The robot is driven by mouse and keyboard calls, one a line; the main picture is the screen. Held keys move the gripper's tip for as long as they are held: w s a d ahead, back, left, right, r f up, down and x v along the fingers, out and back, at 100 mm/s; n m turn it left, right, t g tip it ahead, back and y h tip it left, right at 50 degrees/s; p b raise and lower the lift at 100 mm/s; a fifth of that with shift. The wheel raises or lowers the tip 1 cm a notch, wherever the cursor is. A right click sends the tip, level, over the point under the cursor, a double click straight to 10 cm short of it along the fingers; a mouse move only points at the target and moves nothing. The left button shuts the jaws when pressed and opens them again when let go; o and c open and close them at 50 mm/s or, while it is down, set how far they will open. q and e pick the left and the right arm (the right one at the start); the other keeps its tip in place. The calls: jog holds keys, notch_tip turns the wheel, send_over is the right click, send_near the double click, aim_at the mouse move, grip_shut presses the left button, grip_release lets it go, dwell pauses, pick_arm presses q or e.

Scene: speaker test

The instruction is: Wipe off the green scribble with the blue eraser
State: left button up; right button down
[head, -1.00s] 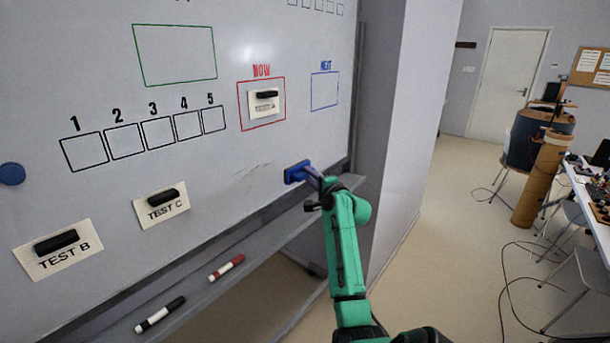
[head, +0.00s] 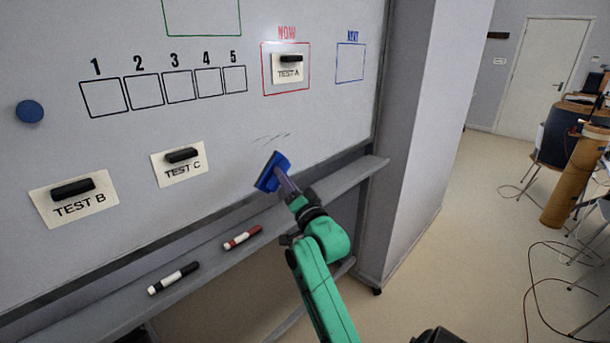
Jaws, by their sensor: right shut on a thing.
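The blue eraser (head: 268,176) is held in my right gripper (head: 284,186), which is shut on it. The eraser is tilted and shows just below the scribble, near the board's lower edge. I cannot tell whether it touches the board. The scribble (head: 270,138) is a few thin, faint strokes on the whiteboard (head: 225,130); they look dark grey here, and no clear green shows in them. My left gripper is not in view.
A ledge (head: 215,260) under the board holds a red marker (head: 242,237) and a black marker (head: 174,278). Cards labelled TEST B (head: 80,207), TEST C (head: 182,171) and TEST A (head: 288,74) hang under black magnets. A blue round magnet (head: 30,111) is at left.

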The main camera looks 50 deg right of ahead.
aim_at(272, 176)
jog(key=w, duration=0.5)
jog(key=shift+a+b, duration=0.1)
jog(key=shift+b, duration=0.3)
jog(key=shift+w, duration=0.45)
jog(key=shift+w, duration=0.95)
